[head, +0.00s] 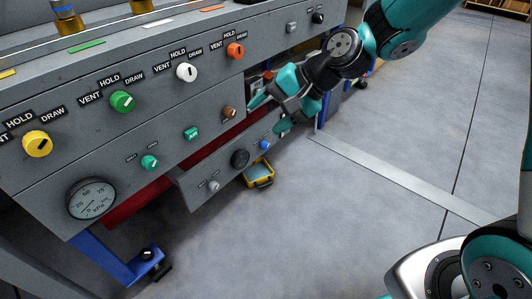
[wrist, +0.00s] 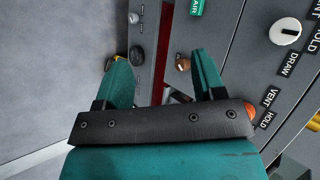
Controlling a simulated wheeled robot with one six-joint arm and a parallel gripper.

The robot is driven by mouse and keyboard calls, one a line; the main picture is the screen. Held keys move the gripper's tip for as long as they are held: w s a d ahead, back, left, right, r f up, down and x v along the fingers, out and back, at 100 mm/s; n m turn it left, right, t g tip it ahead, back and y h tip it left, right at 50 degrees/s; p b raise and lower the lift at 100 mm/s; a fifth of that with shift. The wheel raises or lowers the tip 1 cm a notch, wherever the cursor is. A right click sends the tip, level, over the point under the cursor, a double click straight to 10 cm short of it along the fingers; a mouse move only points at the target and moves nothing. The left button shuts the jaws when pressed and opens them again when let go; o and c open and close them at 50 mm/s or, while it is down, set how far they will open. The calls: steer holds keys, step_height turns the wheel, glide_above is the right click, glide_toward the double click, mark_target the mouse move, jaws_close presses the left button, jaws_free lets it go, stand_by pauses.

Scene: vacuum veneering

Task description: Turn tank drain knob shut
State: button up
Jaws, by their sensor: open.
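No readable label marks a tank drain knob. On the low front panel (head: 225,168) in the head view are a small blue knob (head: 265,145), a black knob (head: 240,158) and a pale grey knob (head: 213,186). A brown knob (head: 229,113) is on the panel above. My gripper (head: 267,115) is open and empty, just right of the brown knob and above the blue one. In the wrist view, the brown knob (wrist: 183,63) shows between my fingers (wrist: 160,58), nearer the right one. The black knob (wrist: 137,53) shows beyond them. The blue knob is not visible there.
A yellow tray (head: 260,184) with pale blue inside sits on the floor under the low panel. Yellow, green, white and orange knobs line the upper panel. A blue leg (head: 118,262) stands front left. The floor to the right is open.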

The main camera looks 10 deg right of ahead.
steer(key=w+d+f+m+t+y+b, duration=0.1)
steer(key=w+d+f+m+t+b, duration=0.2)
steer(key=w+f+m, duration=0.65)
steer(key=m+t+h+b, duration=0.3)
steer(key=m+t, duration=0.3)
steer(key=m, duration=0.6)
glide_toward(267, 147)
steer(key=shift+y, duration=0.3)
steer(key=b+x, duration=0.2)
steer(key=x, duration=0.1)
steer(key=b+x, duration=0.5)
steer(key=b, duration=0.1)
steer(key=shift+w+f, duration=0.35)
steer(key=shift+f, duration=0.05)
steer(key=shift+w+a, duration=0.2)
steer(key=shift+w, duration=0.2)
steer(key=c, duration=0.9)
